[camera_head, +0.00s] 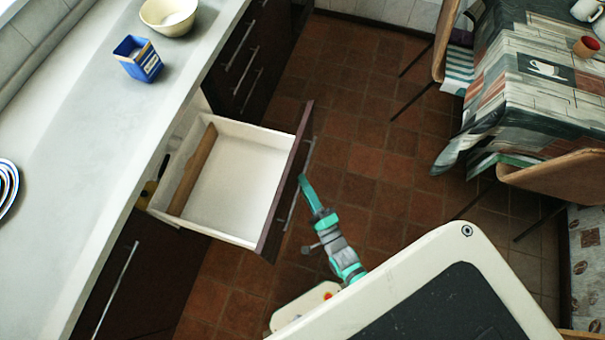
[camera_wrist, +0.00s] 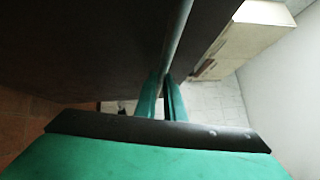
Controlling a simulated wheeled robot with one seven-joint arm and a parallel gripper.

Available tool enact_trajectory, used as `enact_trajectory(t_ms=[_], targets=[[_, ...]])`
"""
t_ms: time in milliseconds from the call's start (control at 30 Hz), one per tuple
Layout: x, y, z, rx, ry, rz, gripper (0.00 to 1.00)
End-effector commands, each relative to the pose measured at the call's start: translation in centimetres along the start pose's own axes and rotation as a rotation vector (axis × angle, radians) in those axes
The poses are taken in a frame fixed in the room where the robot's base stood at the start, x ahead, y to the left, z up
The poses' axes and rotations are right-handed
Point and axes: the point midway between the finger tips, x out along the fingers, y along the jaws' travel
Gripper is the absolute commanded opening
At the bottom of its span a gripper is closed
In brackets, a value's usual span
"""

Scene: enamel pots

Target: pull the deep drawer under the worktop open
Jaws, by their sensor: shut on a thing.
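The deep drawer (camera_head: 235,187) stands pulled out from under the worktop (camera_head: 90,110) in the head view. Its inside is white, its front (camera_head: 286,185) is dark, and a wooden rolling pin-like bar (camera_head: 193,168) lies inside near the back. My gripper (camera_head: 304,182) is at the outer side of the drawer front. In the wrist view my gripper's green fingers (camera_wrist: 162,97) are shut on the metal bar handle (camera_wrist: 179,40), which runs along the dark front. The fingertips' exact contact on the handle is partly hidden.
A blue box (camera_head: 138,59) and a cream bowl (camera_head: 169,14) stand on the worktop. Other closed dark drawers (camera_head: 245,60) lie beyond the open one. A covered table (camera_head: 540,80) and chairs (camera_head: 555,175) stand at the right. Tiled floor (camera_head: 375,165) is clear between.

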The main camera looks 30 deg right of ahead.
Motion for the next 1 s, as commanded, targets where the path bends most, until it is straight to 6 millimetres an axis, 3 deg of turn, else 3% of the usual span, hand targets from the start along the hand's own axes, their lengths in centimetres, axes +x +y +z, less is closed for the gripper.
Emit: enact_trajectory(t_ms=[367,400,467,800,1000], targets=[[-0.1,0.1,0.4,0.002,-0.011,0.001,0.0],[-0.1,0.1,0.4,0.002,-0.011,0.002,0.14],[-0.1,0.1,0.4,0.002,-0.01,0.001,0.28],[-0.3,0.1,0.1,0.001,-0.005,0.002,0.28],[-2.6,0.1,0.0,0.0,-0.004,0.005,0.28]])
